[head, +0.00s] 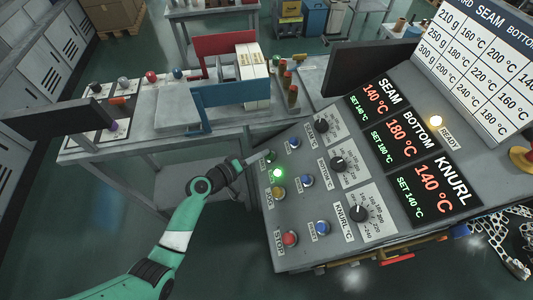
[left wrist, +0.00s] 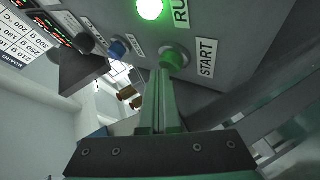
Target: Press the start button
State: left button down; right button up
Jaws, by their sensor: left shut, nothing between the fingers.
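The green start button (left wrist: 175,58), labelled START, sits on the grey control panel (head: 262,222). In the head view the button (head: 271,156) is near the panel's upper left corner. My left gripper (left wrist: 161,74) is shut and empty, with its fingertips right at the button's lower left edge in the left wrist view. In the head view the left gripper (head: 258,158) reaches the button from the left. I cannot tell whether the tips touch it. A lit green RUN lamp (head: 278,173) is just below the button; it also glows in the left wrist view (left wrist: 150,9). My right gripper is in neither view.
Below the lamp are a yellow jog button (head: 277,192) and a red button (head: 289,239). Several blue buttons and black knobs (head: 337,164) are to the right. Displays read 140, 180 and 140 °C. A workbench (head: 150,108) with a blue-sided holder stands behind.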

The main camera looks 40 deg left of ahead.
pick_arm(q)
jog(key=shift+s+a+r+p, duration=0.3)
jog(key=shift+s+r+p, duration=0.1)
jog(key=shift+r+p, duration=0.3)
jog(key=r+p, duration=0.1)
jog(key=s+a+r+p, duration=0.1)
jog(key=s+r+p, duration=0.1)
jog(key=r, duration=0.1)
jog(key=shift+s+a+p, duration=0.15)
jog(key=shift+a+p, duration=0.15)
jog(key=shift+a, duration=0.1)
dwell(0.8)
